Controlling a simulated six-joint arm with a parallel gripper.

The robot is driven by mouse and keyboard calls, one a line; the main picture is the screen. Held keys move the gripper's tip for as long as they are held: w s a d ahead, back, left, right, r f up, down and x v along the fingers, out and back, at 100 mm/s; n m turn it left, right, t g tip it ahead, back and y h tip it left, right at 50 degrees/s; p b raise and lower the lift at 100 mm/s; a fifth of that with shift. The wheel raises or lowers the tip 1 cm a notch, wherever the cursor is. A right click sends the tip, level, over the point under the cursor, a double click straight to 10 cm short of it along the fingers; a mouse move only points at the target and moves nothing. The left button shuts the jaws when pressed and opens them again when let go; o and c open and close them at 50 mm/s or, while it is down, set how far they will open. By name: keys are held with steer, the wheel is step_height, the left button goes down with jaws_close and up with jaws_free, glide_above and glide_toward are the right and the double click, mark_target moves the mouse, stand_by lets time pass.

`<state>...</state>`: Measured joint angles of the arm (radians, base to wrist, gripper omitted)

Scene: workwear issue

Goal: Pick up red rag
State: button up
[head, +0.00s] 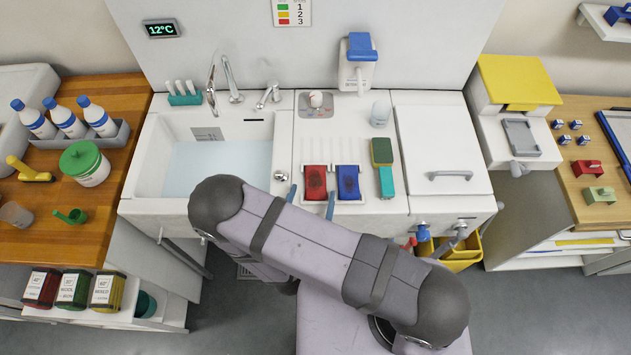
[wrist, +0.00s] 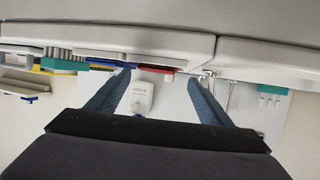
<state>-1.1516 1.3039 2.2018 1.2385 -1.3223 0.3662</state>
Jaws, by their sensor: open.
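The red rag (head: 315,181) lies on the white drainer beside the sink, just left of a blue rag (head: 348,182). Both look flat, with a dark mark on top. My gripper (head: 311,198) is open and empty at the front edge of the drainer, its two blue fingers pointing toward the red rag. In the wrist view, which looks upside down, a thin red edge of the rag (wrist: 165,71) shows between the open fingers (wrist: 160,77). The blue rag's edge (wrist: 102,67) shows left of it. I cannot tell the exact gap between fingertips and rag.
The sink basin (head: 215,165) with water is on the left. A white lid with a handle (head: 445,150) is on the right. A clear cup (head: 380,114) stands behind the rags.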

mark_target(316, 181)
steer(key=shift+b+x, duration=0.45)
steer(key=shift+x, duration=1.85)
steer(key=shift+r, duration=0.15)
steer(key=shift+c, duration=0.6)
steer(key=c, duration=1.1)
